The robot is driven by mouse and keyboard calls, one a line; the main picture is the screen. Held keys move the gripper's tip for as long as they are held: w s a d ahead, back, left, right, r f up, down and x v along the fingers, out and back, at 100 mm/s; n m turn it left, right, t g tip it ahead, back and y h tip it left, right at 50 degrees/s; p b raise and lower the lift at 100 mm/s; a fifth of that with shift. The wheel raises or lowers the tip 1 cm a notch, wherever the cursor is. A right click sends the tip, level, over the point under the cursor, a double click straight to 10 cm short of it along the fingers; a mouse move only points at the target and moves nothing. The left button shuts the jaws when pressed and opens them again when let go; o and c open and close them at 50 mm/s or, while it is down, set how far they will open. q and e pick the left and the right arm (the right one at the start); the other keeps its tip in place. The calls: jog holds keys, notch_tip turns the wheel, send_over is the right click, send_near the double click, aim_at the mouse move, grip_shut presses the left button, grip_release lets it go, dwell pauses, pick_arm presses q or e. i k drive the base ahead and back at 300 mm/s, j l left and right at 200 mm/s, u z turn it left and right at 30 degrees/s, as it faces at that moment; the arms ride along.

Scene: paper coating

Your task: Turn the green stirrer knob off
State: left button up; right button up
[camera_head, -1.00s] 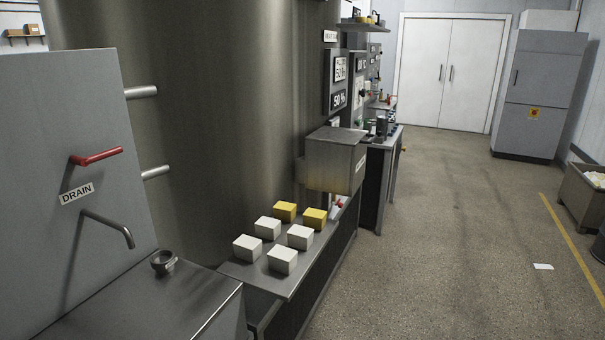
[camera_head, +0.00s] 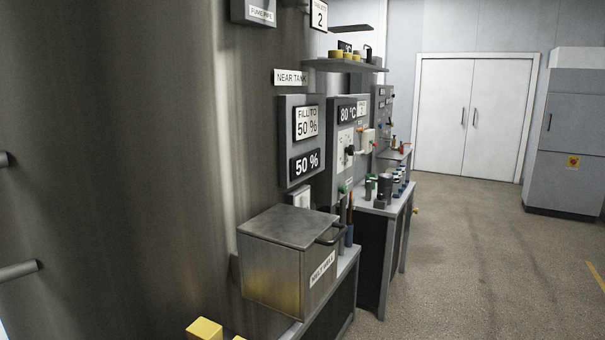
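I cannot make out for sure which part is the green stirrer knob. A small green piece (camera_head: 342,189) shows at the lower edge of the 80 °C control panel (camera_head: 333,120), partly hidden and too small to tell its setting. The panel also carries a black knob (camera_head: 349,150) on a white plate and a pale box with a red part. Another small green spot (camera_head: 372,177) shows among the items on the bench behind. Neither of my grippers is in view.
The large steel tank (camera_head: 120,150) fills the left. A metal box with a handle (camera_head: 285,255) juts out before the panels. A narrow bench (camera_head: 385,208) holds bottles and small items. A shelf (camera_head: 345,65) hangs above. The floor (camera_head: 470,270) on the right is clear toward white double doors (camera_head: 470,115).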

aim_at(343, 189)
jog(key=i+l, duration=0.55)
jog(key=i+l+u, duration=0.2)
jog(key=u, duration=0.15)
jog(key=i+l+u, duration=0.15)
jog(key=u, duration=0.2)
jog(key=i+l+u, duration=0.15)
jog(key=l+u, duration=0.2)
